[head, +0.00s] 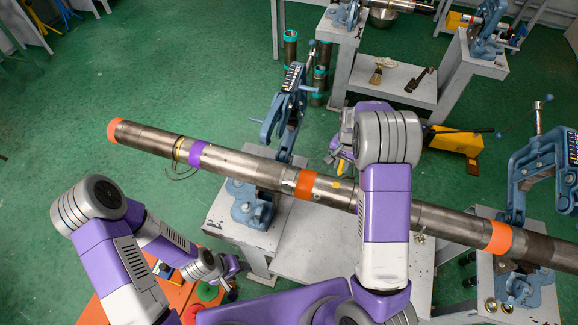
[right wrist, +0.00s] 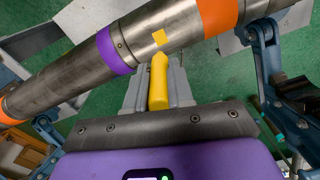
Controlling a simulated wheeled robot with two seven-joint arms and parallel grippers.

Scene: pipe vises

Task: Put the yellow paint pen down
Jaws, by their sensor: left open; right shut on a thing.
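The yellow paint pen (right wrist: 158,85) is held between the grey fingers of my right gripper (right wrist: 156,84), its tip pointing at the pipe (right wrist: 80,75). I cannot tell whether the tip touches the pipe. A small yellow mark (right wrist: 159,37) is on the pipe just past the tip, between a purple band and an orange band. In the head view, my right gripper (head: 340,152) is on the far side of the pipe (head: 245,167), partly hidden by its wrist. My left gripper (head: 235,266) is open and empty at the lower left, near an orange surface (head: 182,290).
Blue vises (head: 251,203) stand under the pipe at both ends of a grey bench (head: 315,250). Green floor (head: 60,200) is free at left.

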